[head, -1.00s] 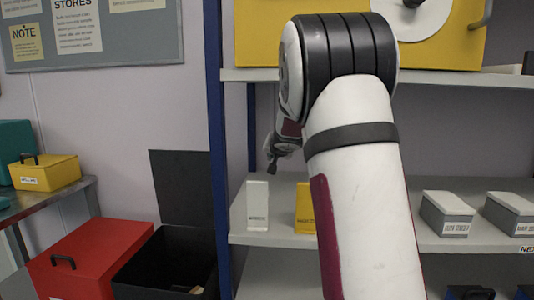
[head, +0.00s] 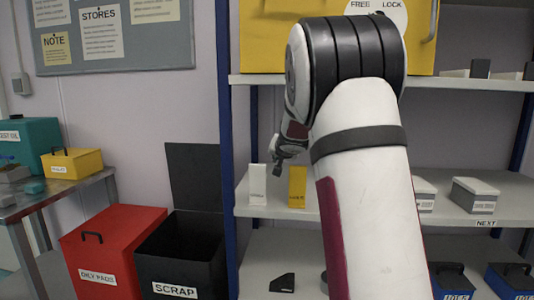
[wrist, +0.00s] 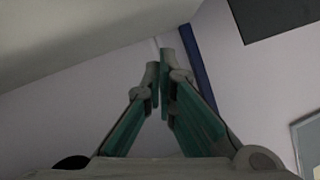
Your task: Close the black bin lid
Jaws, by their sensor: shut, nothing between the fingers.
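The black bin (head: 178,262), labelled SCRAP, stands on the floor left of the blue shelf post in the head view. Its black lid (head: 193,178) stands upright and open at the back of the bin, near the wall. My gripper (head: 279,172) is small in the head view, in front of the shelf, up and to the right of the bin and apart from the lid. In the wrist view my gripper (wrist: 159,72) has its fingertips together with nothing between them.
A red lidded bin (head: 112,245) stands left of the black bin. A metal table (head: 45,196) with a yellow box (head: 72,163) is at the left. The blue shelf post (head: 226,130) stands between the lid and my gripper. Small boxes (head: 258,184) stand on the shelf.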

